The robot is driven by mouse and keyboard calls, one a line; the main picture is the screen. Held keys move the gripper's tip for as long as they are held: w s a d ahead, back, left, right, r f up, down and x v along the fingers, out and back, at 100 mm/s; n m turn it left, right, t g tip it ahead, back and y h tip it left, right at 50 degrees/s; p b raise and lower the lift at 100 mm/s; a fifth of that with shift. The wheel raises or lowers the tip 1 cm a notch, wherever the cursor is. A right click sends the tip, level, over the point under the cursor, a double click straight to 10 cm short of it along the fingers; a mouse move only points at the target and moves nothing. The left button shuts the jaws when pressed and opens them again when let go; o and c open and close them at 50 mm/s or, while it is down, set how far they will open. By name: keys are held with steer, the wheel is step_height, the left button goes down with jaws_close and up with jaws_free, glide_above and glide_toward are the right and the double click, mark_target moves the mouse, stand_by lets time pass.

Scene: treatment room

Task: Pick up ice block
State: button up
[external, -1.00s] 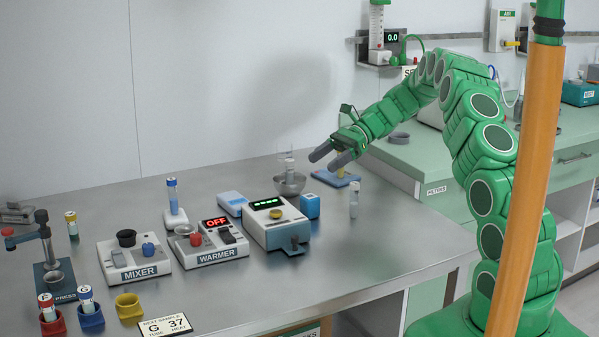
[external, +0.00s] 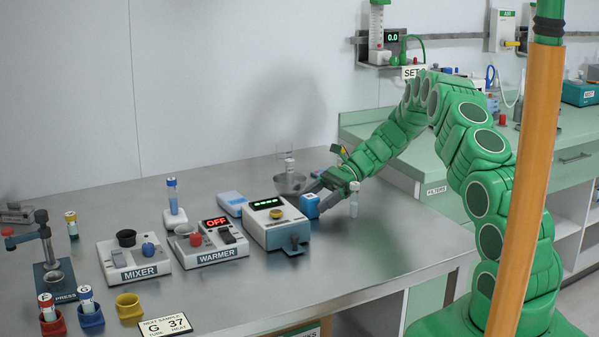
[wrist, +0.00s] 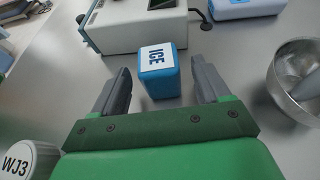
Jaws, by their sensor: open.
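The ice block (external: 309,206) is a small blue box on the steel bench, just right of the white device with green lights. In the wrist view the ice block (wrist: 160,72) has a white top marked ICE and stands upright between my fingers' tips. My gripper (external: 321,196) is low over the bench at the block's right side. In the wrist view my gripper (wrist: 162,84) is open, with one grey finger on each side of the block and gaps visible on both sides.
A metal bowl (wrist: 303,75) is close to my right finger in the wrist view. A white-capped vial marked WJ3 (wrist: 30,160) is at lower left. The white device (external: 272,225) stands just beyond the block. The bench's front right is clear.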

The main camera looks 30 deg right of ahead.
mark_target(303, 209)
steer(key=x, duration=0.4)
steer(key=shift+s+a+f, duration=0.1)
steer(key=shift+a+f, duration=0.05)
steer(key=c, duration=1.1)
